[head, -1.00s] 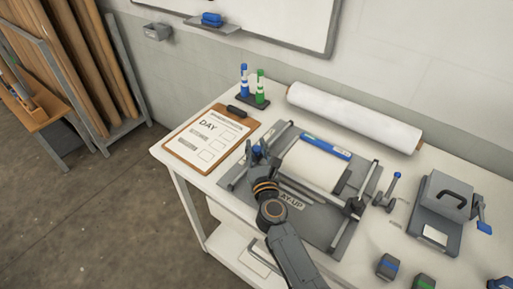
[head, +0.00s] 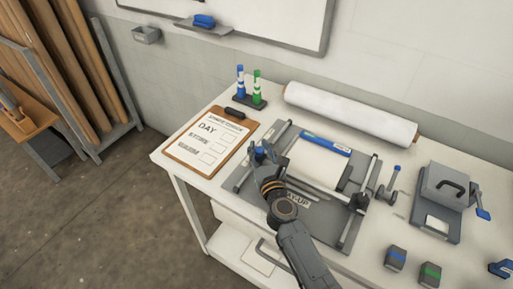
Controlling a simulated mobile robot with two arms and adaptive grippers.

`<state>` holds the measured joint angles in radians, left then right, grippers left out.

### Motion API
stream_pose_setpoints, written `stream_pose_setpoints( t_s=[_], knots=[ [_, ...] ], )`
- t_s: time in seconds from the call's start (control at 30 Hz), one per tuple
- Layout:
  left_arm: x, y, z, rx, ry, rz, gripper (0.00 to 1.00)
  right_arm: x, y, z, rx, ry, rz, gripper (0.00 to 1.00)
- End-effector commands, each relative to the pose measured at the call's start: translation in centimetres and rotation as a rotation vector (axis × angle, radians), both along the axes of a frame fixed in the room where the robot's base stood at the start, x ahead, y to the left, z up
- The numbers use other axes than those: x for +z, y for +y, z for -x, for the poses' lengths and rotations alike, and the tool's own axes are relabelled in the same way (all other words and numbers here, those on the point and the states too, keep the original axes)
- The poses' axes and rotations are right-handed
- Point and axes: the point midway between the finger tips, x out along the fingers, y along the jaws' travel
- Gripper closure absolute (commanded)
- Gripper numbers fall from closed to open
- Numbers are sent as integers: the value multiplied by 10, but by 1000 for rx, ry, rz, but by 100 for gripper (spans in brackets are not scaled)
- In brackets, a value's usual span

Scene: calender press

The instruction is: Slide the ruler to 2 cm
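A grey lay-up board (head: 325,222) lies on the white bench, with a white sheet (head: 318,165) under a blue strip (head: 326,144). A rail runs along its left side and another rail (head: 359,200) along its right. My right arm comes in from the bottom, and its gripper (head: 262,156) is at the board's left rail, beside a small blue part. The gripper is small and dark here, so I cannot tell whether its fingers are open or shut. I cannot make out the ruler or its marks for certain; my gripper and arm cover part of that side. My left gripper is not in view.
A clipboard (head: 190,158) lies left of the board. A blue and a green marker stand (head: 249,88) and a white roll (head: 350,113) are behind. A grey press (head: 440,202) is at right, with small blue and green blocks (head: 397,258) in front.

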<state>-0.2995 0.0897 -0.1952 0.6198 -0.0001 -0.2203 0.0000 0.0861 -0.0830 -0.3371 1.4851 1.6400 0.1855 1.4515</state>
Motion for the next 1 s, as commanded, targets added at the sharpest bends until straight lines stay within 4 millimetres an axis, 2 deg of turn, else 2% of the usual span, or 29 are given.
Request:
stream_pose_setpoints(
  t_s=[0.03, 0.17, 0.27, 0.37, 0.47, 0.57, 0.8, 1.0],
  knots=[
    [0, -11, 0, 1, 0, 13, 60, -2, -2, 0, -3, 3, 1, 54],
    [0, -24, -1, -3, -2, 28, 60, -1, -1, 0, -2, 2, 1, 52],
    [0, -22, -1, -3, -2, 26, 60, -1, -1, 0, -2, 2, 1, 52],
    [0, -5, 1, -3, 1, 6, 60, -1, -1, 1, -1, 2, 1, 52],
    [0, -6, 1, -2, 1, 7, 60, -1, -1, 7, -1, 2, 1, 52],
    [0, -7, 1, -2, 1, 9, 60, -2, -4, 22, -2, 3, 0, 52],
    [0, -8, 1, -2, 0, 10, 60, -2, -12, 72, -2, 4, 3, 52],
    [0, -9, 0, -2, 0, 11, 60, -2, -18, 105, -2, 3, 5, 52]
  ],
)
